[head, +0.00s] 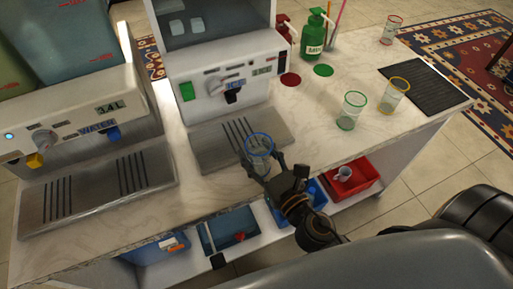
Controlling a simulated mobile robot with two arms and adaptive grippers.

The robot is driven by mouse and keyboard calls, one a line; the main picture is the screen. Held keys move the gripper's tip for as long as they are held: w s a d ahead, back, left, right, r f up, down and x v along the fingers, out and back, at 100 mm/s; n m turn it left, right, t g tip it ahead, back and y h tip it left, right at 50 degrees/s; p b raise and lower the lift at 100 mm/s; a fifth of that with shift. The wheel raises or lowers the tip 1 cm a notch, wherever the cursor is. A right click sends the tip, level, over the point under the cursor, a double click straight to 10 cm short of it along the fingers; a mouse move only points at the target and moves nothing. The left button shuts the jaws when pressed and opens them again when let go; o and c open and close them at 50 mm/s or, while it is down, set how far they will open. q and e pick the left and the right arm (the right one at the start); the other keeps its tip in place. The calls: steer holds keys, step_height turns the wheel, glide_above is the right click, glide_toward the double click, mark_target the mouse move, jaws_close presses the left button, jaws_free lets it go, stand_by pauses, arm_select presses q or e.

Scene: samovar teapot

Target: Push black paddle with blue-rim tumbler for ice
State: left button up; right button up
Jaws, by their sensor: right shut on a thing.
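The blue-rim tumbler (258,145) is a clear glass, upright and looking empty. My right gripper (262,165) is shut on it, its fingers around the glass from the front right. The tumbler is over the front part of the ice machine's drip tray (208,150); I cannot tell whether it touches the tray. The black paddle (233,96) sticks out of the white ice machine (222,72) under the ICE label, behind the tumbler and apart from it. My left gripper is not in view.
A water dispenser (75,118) with blue and orange levers stands at left. Green-rim (351,110) and yellow-rim (394,95) tumblers stand at right, near a black mat (425,88). A red-rim tumbler (391,30) and green bottle (313,35) stand at the back. A lower shelf holds a red bin (352,180).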

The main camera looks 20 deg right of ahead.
mark_target(256, 146)
steer(key=shift+w, duration=0.25)
steer(key=shift+w+p, duration=0.3)
steer(key=shift+w, duration=0.4)
steer(key=w+p, duration=0.1)
steer(key=w, duration=0.2)
steer(key=shift+r+p, duration=0.1)
steer(key=shift+p, duration=0.25)
steer(key=w, duration=0.3)
steer(key=w+p, duration=0.1)
steer(key=w, duration=0.2)
steer(key=shift+w+a, duration=0.2)
steer(key=shift+w, duration=0.2)
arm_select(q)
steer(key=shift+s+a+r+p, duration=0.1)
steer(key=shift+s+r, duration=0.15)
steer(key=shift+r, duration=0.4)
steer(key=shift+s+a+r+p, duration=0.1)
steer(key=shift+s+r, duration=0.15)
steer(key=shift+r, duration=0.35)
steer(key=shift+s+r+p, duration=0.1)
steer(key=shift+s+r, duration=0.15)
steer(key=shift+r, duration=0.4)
arm_select(e)
steer(key=shift+w, duration=0.9)
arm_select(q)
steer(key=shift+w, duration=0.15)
arm_select(e)
steer(key=shift+w, duration=0.4)
